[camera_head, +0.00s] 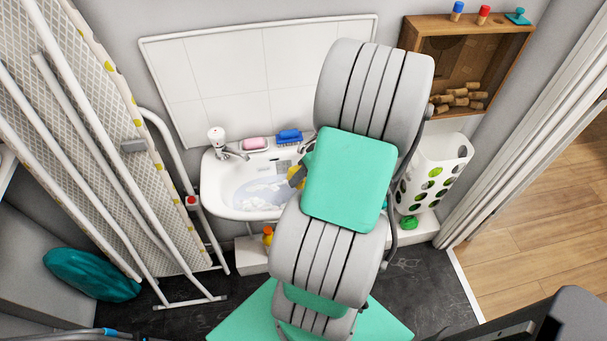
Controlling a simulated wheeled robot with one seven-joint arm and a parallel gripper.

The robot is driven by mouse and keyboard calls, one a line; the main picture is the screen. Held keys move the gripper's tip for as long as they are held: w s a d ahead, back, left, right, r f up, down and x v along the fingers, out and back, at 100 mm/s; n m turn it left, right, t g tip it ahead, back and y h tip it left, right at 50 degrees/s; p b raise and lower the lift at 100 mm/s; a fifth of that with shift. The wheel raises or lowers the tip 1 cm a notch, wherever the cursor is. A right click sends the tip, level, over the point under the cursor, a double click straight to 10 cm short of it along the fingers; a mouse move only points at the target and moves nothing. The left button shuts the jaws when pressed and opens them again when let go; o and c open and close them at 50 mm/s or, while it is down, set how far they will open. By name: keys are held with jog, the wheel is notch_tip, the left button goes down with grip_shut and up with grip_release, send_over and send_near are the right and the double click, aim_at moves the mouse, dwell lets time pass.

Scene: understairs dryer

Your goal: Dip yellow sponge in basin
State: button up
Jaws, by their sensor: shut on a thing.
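The white basin (226,196) is fixed to the wall at centre left, with pale water and white foam (262,193) inside. My gripper (297,177) is at the basin's right side, largely hidden behind my arm. It is shut on the yellow sponge (292,170), of which only a small yellow part shows. The sponge is over the right part of the basin. I cannot tell whether it touches the water.
A tap (232,152), a pink soap (255,143) and a blue brush (289,136) are along the basin's back. A white laundry basket (443,160) and a wooden wall box (470,22) are at right.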

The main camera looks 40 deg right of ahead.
aim_at(295, 171)
notch_tip(295, 171, down, 7)
jog(key=b, duration=0.4)
jog(key=shift+b, duration=0.4)
jog(key=shift+f, duration=0.2)
jog(key=shift+s+f, duration=0.1)
jog(key=shift+r+p, duration=0.5)
jog(key=shift+r, duration=0.15)
notch_tip(295, 171, up, 2)
jog(key=shift+s+d+p, duration=0.1)
jog(key=shift+p, duration=0.6)
jog(key=r+p, duration=0.3)
jog(key=r, duration=0.1)
jog(key=shift+w, duration=0.2)
jog(key=shift+r+p, duration=2.6)
jog(key=shift+r, duration=0.75)
